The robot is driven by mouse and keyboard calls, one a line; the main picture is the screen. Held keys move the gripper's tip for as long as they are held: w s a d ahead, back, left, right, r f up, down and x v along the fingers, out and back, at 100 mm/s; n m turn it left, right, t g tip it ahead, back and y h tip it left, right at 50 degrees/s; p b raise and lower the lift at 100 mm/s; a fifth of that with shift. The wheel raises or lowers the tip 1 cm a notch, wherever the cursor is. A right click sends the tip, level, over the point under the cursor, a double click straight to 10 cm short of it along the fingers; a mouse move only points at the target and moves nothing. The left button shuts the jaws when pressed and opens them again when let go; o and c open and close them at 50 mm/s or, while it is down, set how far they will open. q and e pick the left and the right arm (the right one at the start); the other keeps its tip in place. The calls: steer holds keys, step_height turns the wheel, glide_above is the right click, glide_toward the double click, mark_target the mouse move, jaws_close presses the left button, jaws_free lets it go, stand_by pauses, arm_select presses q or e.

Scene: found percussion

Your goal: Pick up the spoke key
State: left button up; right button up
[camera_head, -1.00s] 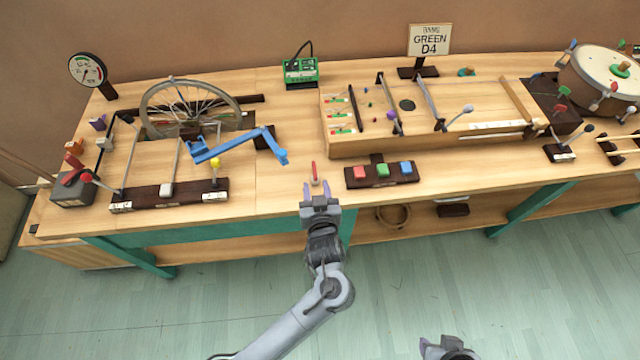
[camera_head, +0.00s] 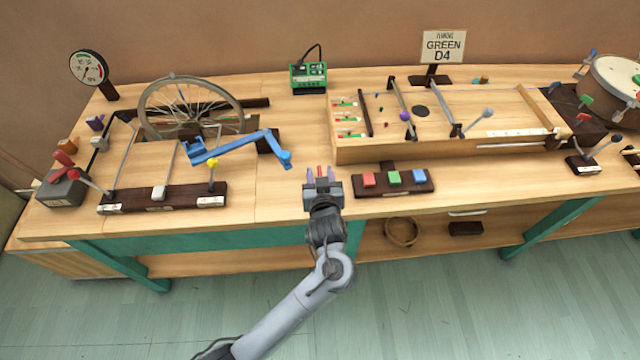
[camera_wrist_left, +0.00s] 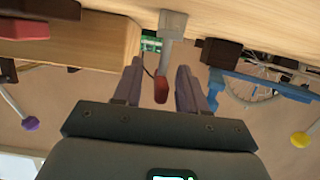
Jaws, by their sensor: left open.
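A small red-tipped piece, which looks like the spoke key (camera_head: 320,170), stands near the front edge of the bench. In the left wrist view the spoke key (camera_wrist_left: 161,90) shows a red end on a grey stem. My left gripper (camera_head: 320,176) is open, with its two purplish fingers on either side of the red end. In the wrist view clear gaps show between the red end and both fingers (camera_wrist_left: 159,75). The lower part of the key is hidden behind the gripper in the head view. My right gripper is not in view.
A block with red, green and blue buttons (camera_head: 394,181) sits close to the right of the gripper. A blue crank arm (camera_head: 240,147) reaches towards it from the left, by the spoked wheel (camera_head: 184,108). A wooden box (camera_head: 440,150) lies behind the buttons.

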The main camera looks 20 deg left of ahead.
arm_select(q)
jaws_close()
stand_by(0.3)
